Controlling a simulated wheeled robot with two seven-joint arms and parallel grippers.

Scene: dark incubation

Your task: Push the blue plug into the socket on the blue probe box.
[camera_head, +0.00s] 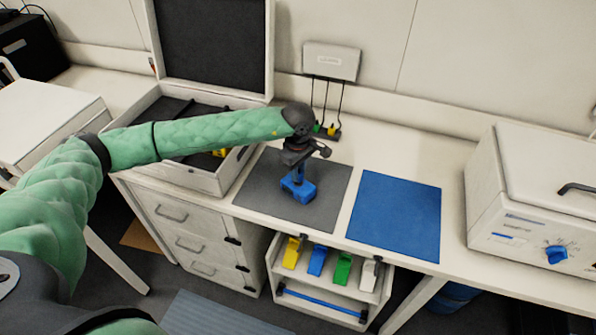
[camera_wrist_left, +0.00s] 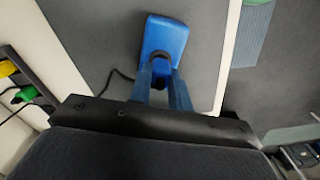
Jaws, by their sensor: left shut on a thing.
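The blue probe box (camera_head: 299,193) lies on the grey mat (camera_head: 328,210). It also shows in the left wrist view (camera_wrist_left: 166,33), just ahead of the fingertips. My left gripper (camera_head: 297,173) points down over the box, and its fingers also show in the wrist view (camera_wrist_left: 160,72). They are shut on a small dark-ended thing with a black cable (camera_wrist_left: 118,82), which looks like the blue plug; its blue part cannot be told from the blue fingers. The socket is hidden by the gripper, so I cannot tell whether the plug touches it. My right gripper is out of view.
A rack (camera_head: 326,131) with green and yellow plugs stands at the back, below a white wall box (camera_head: 331,61). An open case (camera_head: 205,178) is left of the mat. A clear blue mat (camera_head: 397,212) and a white machine (camera_head: 540,200) are to the right.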

